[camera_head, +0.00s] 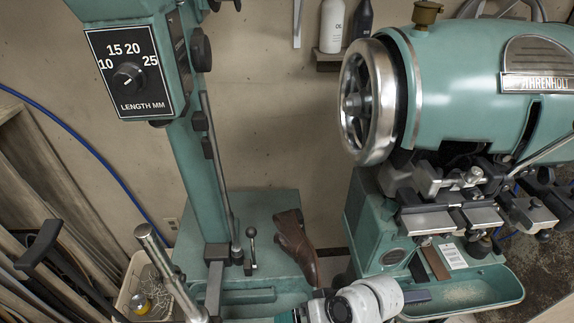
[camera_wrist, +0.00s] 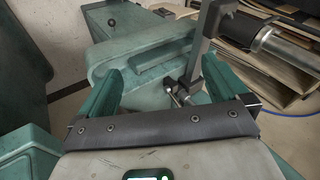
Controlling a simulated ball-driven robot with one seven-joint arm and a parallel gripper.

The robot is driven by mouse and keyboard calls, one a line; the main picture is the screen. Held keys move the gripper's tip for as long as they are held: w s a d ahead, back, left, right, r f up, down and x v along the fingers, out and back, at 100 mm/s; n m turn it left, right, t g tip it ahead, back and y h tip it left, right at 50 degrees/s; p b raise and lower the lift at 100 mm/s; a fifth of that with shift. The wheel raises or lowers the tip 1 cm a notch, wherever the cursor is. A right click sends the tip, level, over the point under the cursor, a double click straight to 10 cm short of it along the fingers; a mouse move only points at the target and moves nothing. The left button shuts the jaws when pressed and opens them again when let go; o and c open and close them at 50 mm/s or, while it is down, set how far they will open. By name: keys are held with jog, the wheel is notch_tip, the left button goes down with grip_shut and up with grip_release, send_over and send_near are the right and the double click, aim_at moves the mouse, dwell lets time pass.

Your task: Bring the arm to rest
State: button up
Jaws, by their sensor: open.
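My gripper (camera_wrist: 162,68) shows in the wrist view with its two green fingers spread wide and nothing between them. Beyond the fingers are the green machine base and a dark upright bracket (camera_wrist: 208,32). In the head view my white and grey arm is at the bottom centre, low in front of the machine; the gripper's fingertips cannot be made out there.
The green stitcher column with a length dial (camera_head: 128,77) stands at left. A handwheel (camera_head: 368,103) and machine head are at right, above a green tray (camera_head: 465,297). A metal bar (camera_head: 165,270) and white basket (camera_head: 140,290) are lower left. A wall shelf (camera_head: 328,60) holds bottles.

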jog(key=s+d+f+m+h+b, duration=0.1)
jog(key=s+d+f+h+b, duration=0.1)
jog(key=s+d, duration=0.8)
jog(key=s+d+f+m+g+h+b, duration=0.1)
jog(key=s+d+h, duration=0.4)
jog(key=s+d, duration=0.6)
jog(key=shift+d+f+m+b, duration=0.35)
jog(key=shift+f+b, duration=0.45)
jog(key=shift+b, duration=0.4)
